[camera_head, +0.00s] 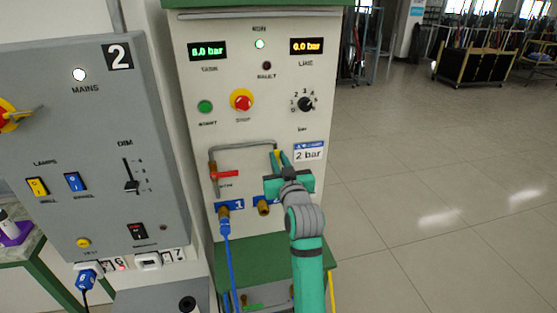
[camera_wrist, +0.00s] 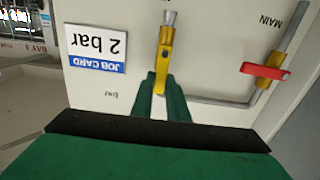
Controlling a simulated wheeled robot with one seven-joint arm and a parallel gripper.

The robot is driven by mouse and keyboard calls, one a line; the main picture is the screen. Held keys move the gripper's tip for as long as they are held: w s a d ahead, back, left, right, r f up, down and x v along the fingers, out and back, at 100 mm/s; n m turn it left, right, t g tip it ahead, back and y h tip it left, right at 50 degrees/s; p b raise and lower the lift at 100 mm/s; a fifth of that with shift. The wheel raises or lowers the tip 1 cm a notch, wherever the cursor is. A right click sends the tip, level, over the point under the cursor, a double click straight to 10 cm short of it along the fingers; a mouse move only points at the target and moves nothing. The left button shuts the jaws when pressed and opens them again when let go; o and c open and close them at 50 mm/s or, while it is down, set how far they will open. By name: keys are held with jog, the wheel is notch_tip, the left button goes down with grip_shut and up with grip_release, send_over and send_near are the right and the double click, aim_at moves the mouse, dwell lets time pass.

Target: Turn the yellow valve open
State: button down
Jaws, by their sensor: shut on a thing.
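The yellow valve handle (camera_wrist: 165,48) shows in the wrist view, which sees the panel upside down. It lies roughly in line with the short upright pipe behind it. In the head view only a small yellow bit (camera_head: 277,153) shows at the right end of the grey pipe. My gripper (camera_head: 281,158) is at this valve, its green fingers shut on the yellow handle. The fingers (camera_wrist: 163,82) also show in the wrist view, one on each side of the handle's end. My gripper hides the lower part of this valve in the head view.
A red valve handle (camera_head: 224,174) sits crosswise on the left pipe, close by. A blue hose (camera_head: 227,250) hangs from outlet 1. A job card (camera_head: 309,151) reads 2 bar. Open floor lies to the right.

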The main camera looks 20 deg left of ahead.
jog(key=c, duration=1.7)
grip_release()
jog(key=shift+s, duration=0.1)
jog(key=v, duration=1)
jog(key=shift+s+d, duration=0.25)
